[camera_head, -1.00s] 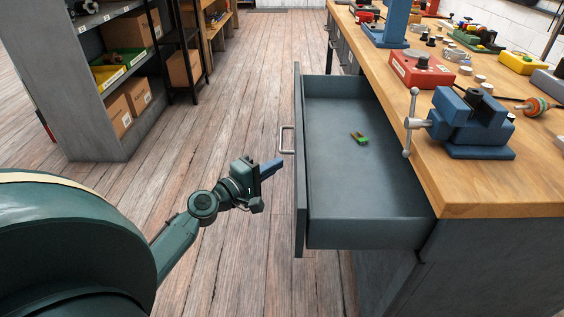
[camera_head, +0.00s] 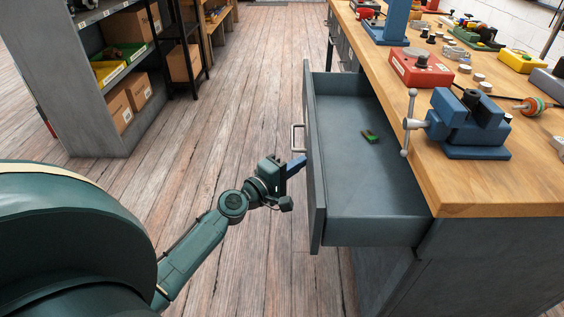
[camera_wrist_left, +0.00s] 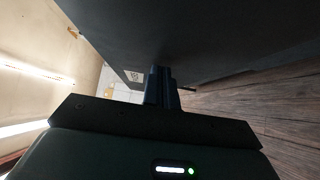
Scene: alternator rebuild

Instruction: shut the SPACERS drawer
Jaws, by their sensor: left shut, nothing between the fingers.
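The grey drawer (camera_head: 365,205) stands pulled out from the workbench in the head view, its front panel (camera_head: 315,180) facing left with a metal bar handle (camera_head: 297,138). In the left wrist view, the shut fingers (camera_wrist_left: 161,80) point at a dark panel (camera_wrist_left: 190,35) that fills the upper part. My right gripper is not in view.
The wooden benchtop (camera_head: 475,190) holds a blue vise (camera_head: 465,125), a red box (camera_head: 420,68) and several small parts. Grey shelving (camera_head: 95,100) with cardboard boxes stands at the left. Bare plank floor (camera_head: 215,140) lies between shelving and bench.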

